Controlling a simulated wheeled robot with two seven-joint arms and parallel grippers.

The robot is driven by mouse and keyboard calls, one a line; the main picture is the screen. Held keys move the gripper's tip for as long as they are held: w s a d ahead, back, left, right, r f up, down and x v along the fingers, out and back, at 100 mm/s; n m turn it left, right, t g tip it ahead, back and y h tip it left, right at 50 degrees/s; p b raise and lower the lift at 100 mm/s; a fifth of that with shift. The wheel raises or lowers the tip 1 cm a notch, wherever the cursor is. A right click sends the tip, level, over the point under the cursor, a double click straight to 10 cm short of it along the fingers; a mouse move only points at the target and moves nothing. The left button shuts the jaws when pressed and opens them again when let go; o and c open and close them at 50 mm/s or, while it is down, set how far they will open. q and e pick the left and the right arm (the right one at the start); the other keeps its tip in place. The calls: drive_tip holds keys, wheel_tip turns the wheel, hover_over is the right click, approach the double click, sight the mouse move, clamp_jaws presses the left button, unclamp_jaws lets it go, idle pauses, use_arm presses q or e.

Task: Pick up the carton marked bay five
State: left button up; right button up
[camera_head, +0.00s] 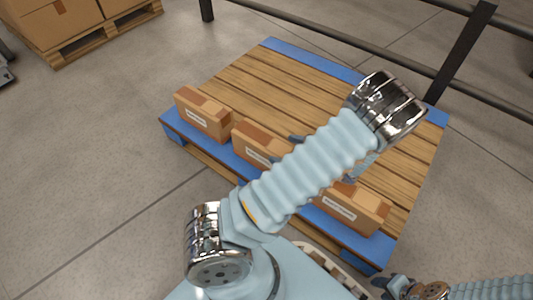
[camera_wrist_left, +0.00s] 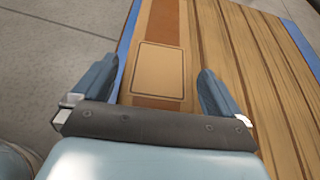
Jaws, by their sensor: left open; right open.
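Several brown cartons stand in a row along the near blue edge of a wooden pallet in the head view. They are a left carton (camera_head: 203,113), a middle carton (camera_head: 254,146) partly behind my left arm, and a right carton (camera_head: 351,205). Each has a white label on its front, too small to read, so I cannot tell which is bay five. In the left wrist view my left gripper (camera_wrist_left: 157,80) is open, with a carton top (camera_wrist_left: 160,72) between its fingers. My right gripper (camera_head: 400,286) is open and empty at the bottom right, off the pallet.
The wooden pallet (camera_head: 285,80) is bare behind the row. A dark railing (camera_head: 340,40) runs behind it. Larger boxes (camera_head: 60,20) stand on another pallet at the top left. The floor to the left is clear. My left arm may hide another carton.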

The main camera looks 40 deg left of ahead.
use_arm(q)
drive_tip(key=shift+x, duration=0.75)
drive_tip(key=shift+c, duration=0.5)
drive_tip(key=c, duration=1.3)
drive_tip(key=shift+r, duration=0.1)
